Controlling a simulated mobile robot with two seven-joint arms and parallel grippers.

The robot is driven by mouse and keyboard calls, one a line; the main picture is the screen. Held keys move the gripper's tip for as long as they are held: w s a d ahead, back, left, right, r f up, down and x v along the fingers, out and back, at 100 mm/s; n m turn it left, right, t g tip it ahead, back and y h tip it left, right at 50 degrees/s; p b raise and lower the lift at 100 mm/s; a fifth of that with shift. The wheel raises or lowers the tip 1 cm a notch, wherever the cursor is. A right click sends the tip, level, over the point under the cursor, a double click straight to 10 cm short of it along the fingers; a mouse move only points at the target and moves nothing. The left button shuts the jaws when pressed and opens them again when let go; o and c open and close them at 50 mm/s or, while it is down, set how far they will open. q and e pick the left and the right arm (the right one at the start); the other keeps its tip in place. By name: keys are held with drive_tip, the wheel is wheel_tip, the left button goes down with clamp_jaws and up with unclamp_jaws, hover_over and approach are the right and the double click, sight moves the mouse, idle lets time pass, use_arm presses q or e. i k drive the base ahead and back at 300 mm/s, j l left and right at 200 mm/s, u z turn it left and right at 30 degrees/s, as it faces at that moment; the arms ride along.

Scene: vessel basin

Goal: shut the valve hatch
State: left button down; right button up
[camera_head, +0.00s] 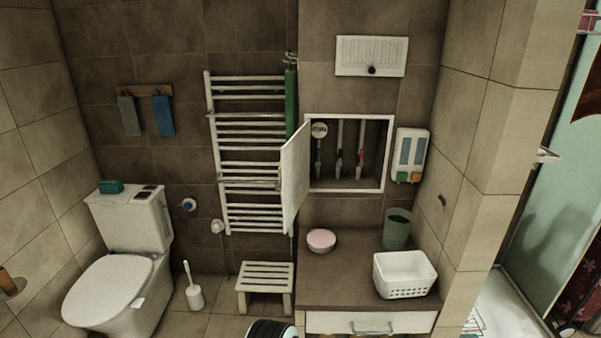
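The valve hatch is a white-framed recess (386,152) in the tiled wall, with several pipes and valves (339,160) showing inside. Its white door (295,178) is hinged at the left side of the frame and stands open, swung out towards me in front of the towel rail. The opening is fully uncovered. Neither of my grippers shows in the head view.
A brown counter (340,278) below the hatch bears a pink round box (321,240), a green cup (397,229) and a white basket (404,274). A dispenser (410,155) hangs right of the hatch. A towel rail (250,131) is behind the door; a stool (265,279) stands below.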

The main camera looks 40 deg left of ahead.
sight(295, 155)
drive_tip(key=j+u, duration=0.1)
drive_tip(key=j, duration=0.75)
drive_tip(key=i+j+u, duration=0.1)
drive_tip(key=j, duration=0.7)
drive_tip(key=i+j+u, duration=0.1)
drive_tip(key=j, duration=0.7)
drive_tip(key=j+z, duration=0.15)
drive_tip(key=j, duration=0.3)
